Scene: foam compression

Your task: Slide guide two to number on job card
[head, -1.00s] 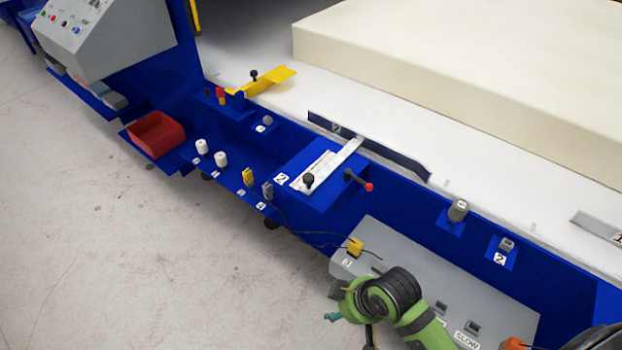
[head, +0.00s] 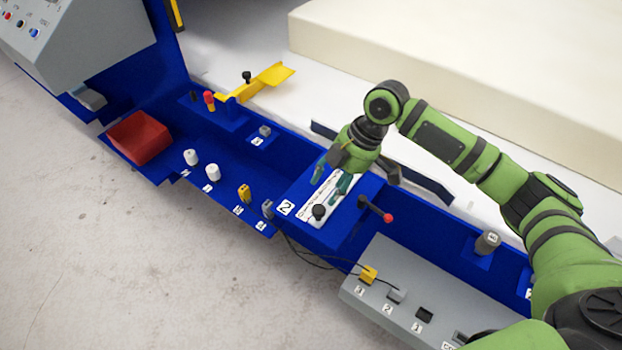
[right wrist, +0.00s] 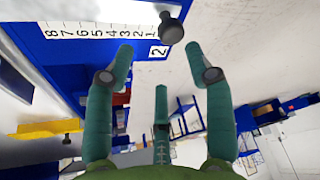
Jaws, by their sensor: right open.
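Guide two's white number scale (head: 322,197) lies on a blue block marked 2. A black knob (head: 319,212) stands at the scale's front end, and a red-tipped lever (head: 376,209) sticks out beside it. The dark guide plate (head: 436,188) behind is partly hidden by my right arm. My right gripper (head: 331,180) is open above the scale, behind the knob. In the right wrist view, its teal fingers (right wrist: 160,58) are spread and empty. The knob (right wrist: 172,28) shows beyond the fingertips, by the scale's low-number end (right wrist: 105,32). My left gripper is out of view. I cannot identify a job card.
A grey socket panel (head: 400,305) with a yellow plug (head: 368,274) and cable stands in front right. A red bin (head: 140,137), white cylinders (head: 213,172) and a yellow guide (head: 265,82) lie left. A large foam block (head: 450,55) is behind.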

